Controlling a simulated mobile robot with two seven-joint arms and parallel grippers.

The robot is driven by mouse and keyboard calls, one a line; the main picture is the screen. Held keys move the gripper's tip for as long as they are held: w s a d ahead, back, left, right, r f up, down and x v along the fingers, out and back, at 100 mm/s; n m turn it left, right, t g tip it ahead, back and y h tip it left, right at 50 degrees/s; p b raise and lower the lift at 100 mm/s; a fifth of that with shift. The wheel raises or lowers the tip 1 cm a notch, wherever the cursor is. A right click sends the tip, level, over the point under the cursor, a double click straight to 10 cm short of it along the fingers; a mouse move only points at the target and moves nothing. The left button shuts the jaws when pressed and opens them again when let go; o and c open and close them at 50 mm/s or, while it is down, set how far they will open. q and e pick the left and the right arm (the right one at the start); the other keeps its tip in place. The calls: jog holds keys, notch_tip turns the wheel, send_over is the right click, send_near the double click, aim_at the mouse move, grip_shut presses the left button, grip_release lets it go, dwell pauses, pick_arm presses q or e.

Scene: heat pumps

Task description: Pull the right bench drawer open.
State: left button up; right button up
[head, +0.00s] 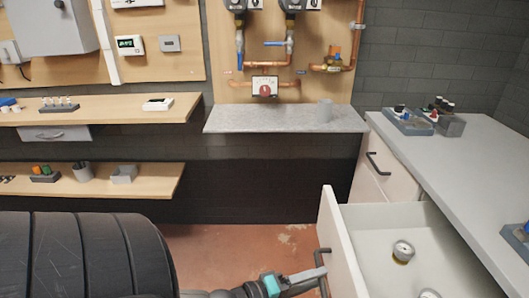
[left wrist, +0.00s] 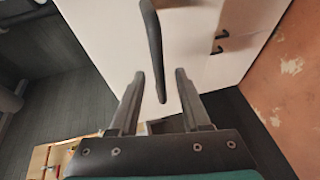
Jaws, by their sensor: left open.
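The near drawer (head: 345,245) of the bench on the right stands pulled well out, its inside showing in the head view. Its dark bar handle (head: 322,258) is on the white front. My left gripper (head: 318,273) is at this handle, coming from the left. In the left wrist view the handle (left wrist: 152,35) reaches down between the two spread fingers (left wrist: 160,78), with gaps on both sides. The left gripper is open and does not grip the handle. My right gripper is not in view.
Inside the drawer lies a small round gauge-like part (head: 403,251). A second bench drawer (head: 385,180) farther back is shut. The grey worktop (head: 450,165) carries trays of small parts (head: 410,120). Reddish floor (head: 240,245) is clear left of the open drawer.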

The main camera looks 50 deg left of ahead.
pick_arm(q)
jog(key=p+v, duration=0.3)
jog(key=v, duration=1)
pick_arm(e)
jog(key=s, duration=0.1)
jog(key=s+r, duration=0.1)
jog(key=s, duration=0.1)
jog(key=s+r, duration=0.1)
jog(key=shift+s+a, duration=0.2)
pick_arm(q)
jog(key=shift+r, duration=0.1)
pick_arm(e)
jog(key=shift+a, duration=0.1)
